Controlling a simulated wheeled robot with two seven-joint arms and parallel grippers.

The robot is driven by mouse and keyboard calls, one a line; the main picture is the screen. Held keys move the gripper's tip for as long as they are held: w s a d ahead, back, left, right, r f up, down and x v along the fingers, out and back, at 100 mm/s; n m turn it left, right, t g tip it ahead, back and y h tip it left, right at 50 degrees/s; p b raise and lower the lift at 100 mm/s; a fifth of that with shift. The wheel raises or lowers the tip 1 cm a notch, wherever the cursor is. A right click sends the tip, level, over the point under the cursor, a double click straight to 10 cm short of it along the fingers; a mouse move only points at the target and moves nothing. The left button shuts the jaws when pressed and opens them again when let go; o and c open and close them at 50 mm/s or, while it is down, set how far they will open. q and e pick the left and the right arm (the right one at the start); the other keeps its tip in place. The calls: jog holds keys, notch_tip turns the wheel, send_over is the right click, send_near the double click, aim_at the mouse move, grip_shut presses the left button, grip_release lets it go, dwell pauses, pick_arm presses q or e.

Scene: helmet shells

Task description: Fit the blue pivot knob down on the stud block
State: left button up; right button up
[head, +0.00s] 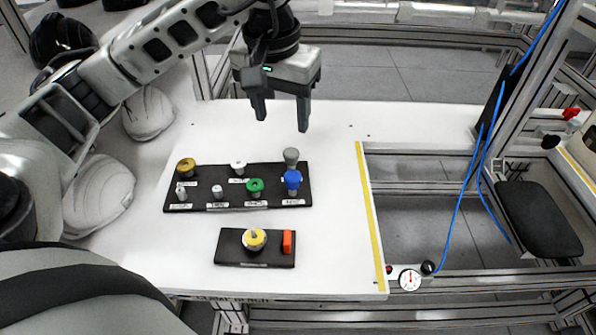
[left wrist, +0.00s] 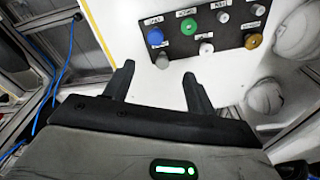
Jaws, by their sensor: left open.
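The blue pivot knob (head: 292,180) stands upright at the right end of a long black rack (head: 230,206). In the left wrist view the blue knob (left wrist: 155,37) is at the near left of the rack. A smaller black block (head: 226,250) in front of the rack looks like the stud block. It carries a yellow round part (head: 255,239) with a grey centre and an orange-red piece (head: 288,241). My left gripper (head: 281,122) is open and empty, above and behind the blue knob, fingers pointing down. It also shows in the left wrist view (left wrist: 158,74).
The rack also holds a green knob (head: 255,186), a yellow knob (head: 186,166), a grey knob (head: 291,155) close behind the blue one, and several small pale knobs. White helmet shells (head: 100,195) lie at left. A yellow strip (head: 370,215) marks the white table's right edge.

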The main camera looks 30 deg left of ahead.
pick_arm(q)
send_over(292, 175)
jog(key=f, duration=0.6)
jog(key=s+f, duration=0.1)
jog(key=f, duration=0.2)
jog(key=shift+a, duration=0.3)
jog(key=shift+w+d+f+p, duration=0.15)
jog(key=shift+f+p, duration=0.15)
jog(key=shift+f, duration=0.55)
jog(key=shift+w+d+f+p, duration=0.15)
jog(key=shift+f+p, duration=0.15)
jog(key=shift+f, duration=0.6)
jog(key=shift+w+d+f+p, duration=0.15)
jog(key=shift+f+p, duration=0.15)
jog(key=shift+f, duration=0.55)
jog(key=shift+a, duration=0.1)
jog(key=c, duration=1.1)
